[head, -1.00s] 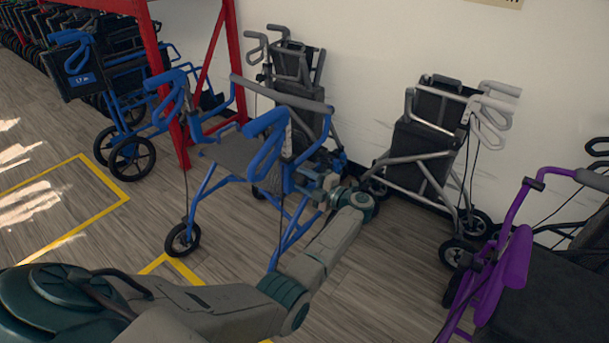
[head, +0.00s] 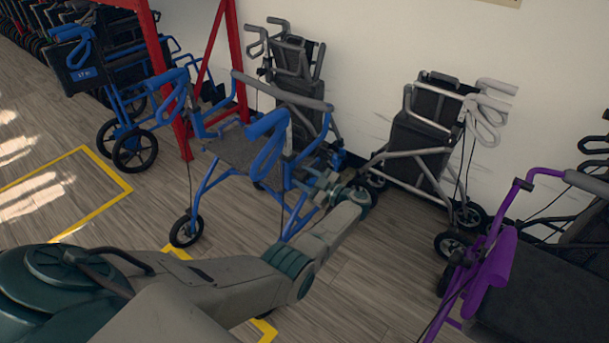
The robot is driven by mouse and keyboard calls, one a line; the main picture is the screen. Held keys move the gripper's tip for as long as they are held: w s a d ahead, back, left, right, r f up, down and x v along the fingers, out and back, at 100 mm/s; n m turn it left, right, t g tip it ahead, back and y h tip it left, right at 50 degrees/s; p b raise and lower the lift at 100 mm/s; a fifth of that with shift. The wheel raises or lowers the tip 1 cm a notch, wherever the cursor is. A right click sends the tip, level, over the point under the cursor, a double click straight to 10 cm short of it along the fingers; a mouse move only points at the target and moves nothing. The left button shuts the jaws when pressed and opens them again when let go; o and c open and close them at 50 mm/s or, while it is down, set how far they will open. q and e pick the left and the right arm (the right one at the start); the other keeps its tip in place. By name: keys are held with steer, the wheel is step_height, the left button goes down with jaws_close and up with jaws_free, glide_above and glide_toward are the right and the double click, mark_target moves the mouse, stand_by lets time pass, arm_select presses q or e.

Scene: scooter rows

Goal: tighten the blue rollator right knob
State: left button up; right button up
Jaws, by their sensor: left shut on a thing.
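The blue rollator (head: 212,183) stands on the wood floor in the middle of the head view, with a dark seat and two blue handles. My left arm comes in from the lower left. My left gripper (head: 318,181) is at the rollator's right-hand frame, below the near handle. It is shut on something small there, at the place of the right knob. The knob itself is hidden by the fingers and too small to make out. My right gripper is not in view.
A red rack post (head: 170,85) and a blue wheelchair (head: 105,85) stand at the left. A grey rollator (head: 297,85) is close behind the blue one. Another grey-white rollator (head: 420,140) stands by the wall. A purple rollator (head: 490,270) is at the right. Yellow lines mark the floor.

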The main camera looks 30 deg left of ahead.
arm_select(q)
steer(key=shift+f+m, duration=0.1)
steer(key=shift+m, duration=0.6)
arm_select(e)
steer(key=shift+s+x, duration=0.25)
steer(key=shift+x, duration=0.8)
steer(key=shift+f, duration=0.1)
arm_select(q)
steer(key=o, duration=1)
steer(key=shift+d, duration=0.15)
